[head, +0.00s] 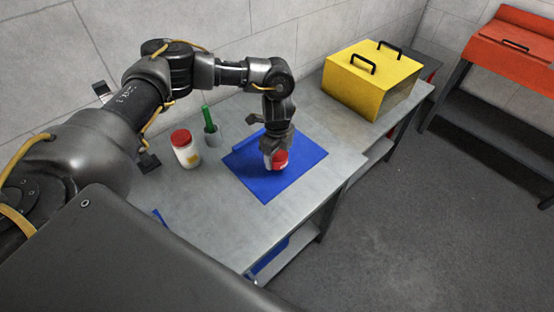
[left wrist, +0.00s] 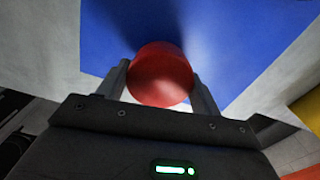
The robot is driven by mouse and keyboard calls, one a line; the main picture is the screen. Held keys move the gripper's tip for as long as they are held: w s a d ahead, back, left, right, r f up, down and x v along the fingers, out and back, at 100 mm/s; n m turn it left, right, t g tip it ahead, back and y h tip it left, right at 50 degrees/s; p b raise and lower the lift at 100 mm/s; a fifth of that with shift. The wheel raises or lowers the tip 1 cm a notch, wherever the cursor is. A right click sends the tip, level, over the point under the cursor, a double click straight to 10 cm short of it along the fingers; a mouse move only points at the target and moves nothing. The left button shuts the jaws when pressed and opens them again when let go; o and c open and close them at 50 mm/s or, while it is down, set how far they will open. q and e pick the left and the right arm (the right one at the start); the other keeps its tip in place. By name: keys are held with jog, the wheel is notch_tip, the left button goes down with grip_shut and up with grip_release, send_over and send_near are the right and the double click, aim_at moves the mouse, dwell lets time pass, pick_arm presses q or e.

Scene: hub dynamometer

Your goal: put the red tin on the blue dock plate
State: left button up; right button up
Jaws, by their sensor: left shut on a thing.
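The red tin (head: 280,158) is between the fingers of my left gripper (head: 275,152), which is shut on it. In the head view the tin is over the middle of the blue dock plate (head: 263,187), which lies flat on the grey table. In the left wrist view the tin (left wrist: 161,74) sits between the two fingers (left wrist: 161,88), with the blue plate (left wrist: 225,30) behind it. I cannot tell whether the tin's underside touches the plate. My right gripper is in neither view.
A white jar with a red lid (head: 185,149) and a holder with a green-handled tool (head: 209,126) stand left of the plate. A yellow box with black handles (head: 371,82) stands at the table's far right end. An orange-topped bench (head: 515,45) is beyond the open floor.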

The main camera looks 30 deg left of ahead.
aim_at(277, 161)
pick_arm(q)
notch_tip(277, 161, down, 2)
jog(key=shift+f+p, duration=0.1)
jog(key=shift+p, duration=0.5)
jog(key=shift+f, duration=0.35)
jog(key=shift+f, duration=0.15)
jog(key=o, duration=1.2)
